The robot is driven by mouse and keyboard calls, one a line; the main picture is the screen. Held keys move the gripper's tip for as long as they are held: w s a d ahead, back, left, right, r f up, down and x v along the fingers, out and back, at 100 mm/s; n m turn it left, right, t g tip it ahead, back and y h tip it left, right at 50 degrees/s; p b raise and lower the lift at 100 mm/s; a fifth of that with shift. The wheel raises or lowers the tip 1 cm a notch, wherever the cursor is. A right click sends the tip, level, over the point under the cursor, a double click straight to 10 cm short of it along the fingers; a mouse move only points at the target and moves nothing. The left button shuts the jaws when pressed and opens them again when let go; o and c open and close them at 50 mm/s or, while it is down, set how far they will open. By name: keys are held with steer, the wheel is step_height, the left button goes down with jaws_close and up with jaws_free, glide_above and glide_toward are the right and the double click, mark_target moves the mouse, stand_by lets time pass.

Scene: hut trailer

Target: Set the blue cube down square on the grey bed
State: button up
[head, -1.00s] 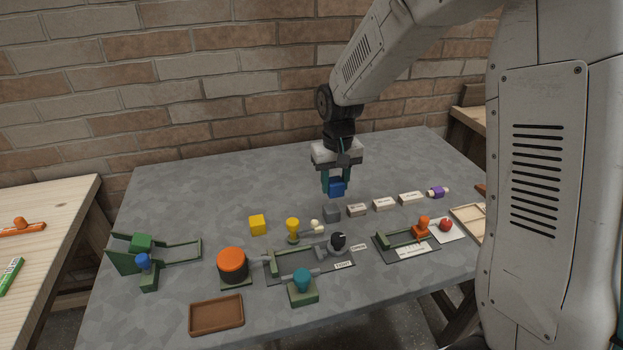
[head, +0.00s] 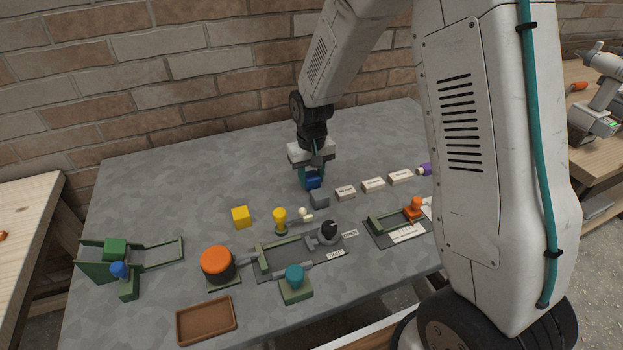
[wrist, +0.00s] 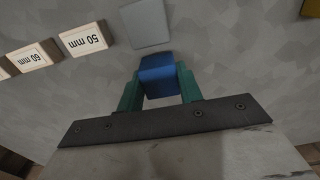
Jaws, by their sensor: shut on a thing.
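The blue cube (head: 313,182) is between the fingers of my gripper (head: 311,177), which is shut on it. In the wrist view the blue cube (wrist: 159,76) sits between the green fingertips (wrist: 160,88). I cannot tell the cube's height above the table.
White labelled blocks (head: 373,185) stand in a row right of the grey block. The table (head: 180,185) behind and left of my gripper is clear.

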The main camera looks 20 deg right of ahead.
steer(key=shift+f, duration=0.65)
steer(key=shift+f, duration=0.1)
steer(key=o, duration=1)
steer(key=shift+c, duration=0.2)
